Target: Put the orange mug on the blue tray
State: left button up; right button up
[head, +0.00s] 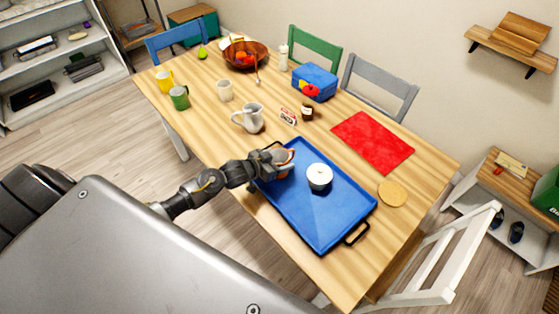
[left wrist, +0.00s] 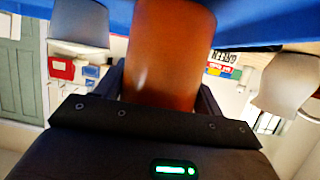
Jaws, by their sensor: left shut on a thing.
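The orange mug (head: 285,156) is at the far left corner of the blue tray (head: 310,224), with my left gripper (head: 270,160) shut on it. The mug's orange side (left wrist: 172,50) fills the middle of the left wrist view between the two fingers (left wrist: 162,92). The blue tray (left wrist: 260,22) spans the top of that view, right by the mug's end. I cannot tell whether the mug touches the tray. The gripper hides part of the mug in the head view. My right gripper is not in view.
A red mat (head: 372,142) lies to the right. The tray's near half is clear.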

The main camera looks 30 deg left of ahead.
pick_arm(q)
jog(key=shift+f, duration=0.5)
jog(key=shift+f, duration=0.2)
jog(key=o, duration=1.1)
jog(key=shift+o, duration=0.2)
